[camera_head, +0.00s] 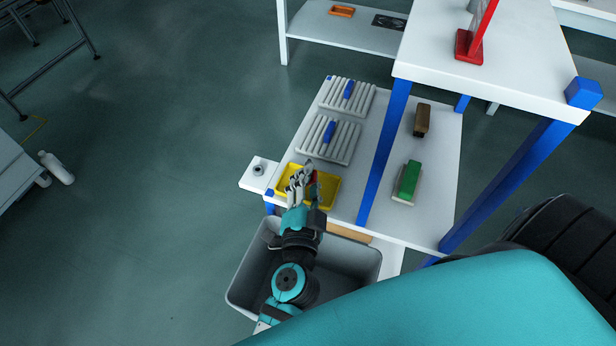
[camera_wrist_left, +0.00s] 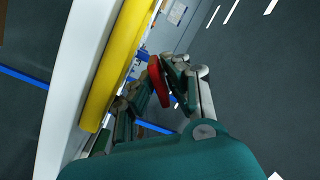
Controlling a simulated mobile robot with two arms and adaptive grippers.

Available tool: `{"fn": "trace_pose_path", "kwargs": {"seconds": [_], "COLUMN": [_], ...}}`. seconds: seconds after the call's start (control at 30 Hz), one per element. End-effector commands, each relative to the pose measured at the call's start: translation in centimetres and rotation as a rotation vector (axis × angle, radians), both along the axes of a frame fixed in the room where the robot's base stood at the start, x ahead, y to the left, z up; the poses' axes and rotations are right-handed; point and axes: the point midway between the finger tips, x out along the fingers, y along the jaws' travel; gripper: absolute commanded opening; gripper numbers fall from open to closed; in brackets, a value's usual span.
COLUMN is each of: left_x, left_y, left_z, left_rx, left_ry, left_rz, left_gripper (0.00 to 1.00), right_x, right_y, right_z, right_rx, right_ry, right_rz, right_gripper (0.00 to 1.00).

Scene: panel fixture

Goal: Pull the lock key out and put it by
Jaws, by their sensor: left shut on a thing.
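My left gripper (camera_head: 303,182) is over the yellow tray (camera_head: 328,197) at the front left of the shelf table. It is shut on a red piece, which I take to be the lock key (camera_wrist_left: 159,80); it lies between the fingers in the left wrist view. In the head view the fingers hide most of it. The yellow tray's edge (camera_wrist_left: 115,65) runs beside the gripper in the left wrist view. A round metal fitting, perhaps the lock (camera_head: 258,169), sits on a small white plate left of the tray, with no key visible in it. My right gripper is out of view.
Two racks of white bars with blue pieces (camera_head: 328,140) stand behind the tray. A green block (camera_head: 408,180) and a brown block (camera_head: 422,120) lie to the right, beyond a blue post (camera_head: 383,155). A grey bin (camera_head: 246,283) is below the arm.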

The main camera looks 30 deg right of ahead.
Motion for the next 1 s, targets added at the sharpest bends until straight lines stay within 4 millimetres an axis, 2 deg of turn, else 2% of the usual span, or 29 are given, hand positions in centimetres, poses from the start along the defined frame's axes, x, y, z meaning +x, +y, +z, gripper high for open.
{"fn": "trace_pose_path", "kwargs": {"seconds": [0.33, 0.37, 0.53, 0.73, 0.83, 1.0], "left_x": [0.0, 0.0, 0.0, 0.0, -0.2, -1.9], "left_y": [0.0, 0.0, 0.0, 0.0, 0.1, 1.2], "left_z": [-0.1, -0.1, -0.1, -0.2, -0.2, -0.3], "left_rx": [0.001, 0.001, 0.001, 0.001, 0.001, 0.002], "left_ry": [-0.001, -0.001, -0.001, -0.001, 0.001, 0.002], "left_rz": [0.0, 0.0, 0.0, 0.0, 0.0, 0.0], "left_gripper": [0.0, 0.15, 0.37, 0.38, 0.38, 0.38], "right_x": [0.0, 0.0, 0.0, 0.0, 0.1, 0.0], "right_y": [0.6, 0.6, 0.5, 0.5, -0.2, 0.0], "right_z": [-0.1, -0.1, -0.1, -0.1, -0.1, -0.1], "right_rx": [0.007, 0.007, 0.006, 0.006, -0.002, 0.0], "right_ry": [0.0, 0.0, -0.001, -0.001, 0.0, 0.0], "right_rz": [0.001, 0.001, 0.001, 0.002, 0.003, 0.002], "right_gripper": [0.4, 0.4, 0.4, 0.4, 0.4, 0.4]}}
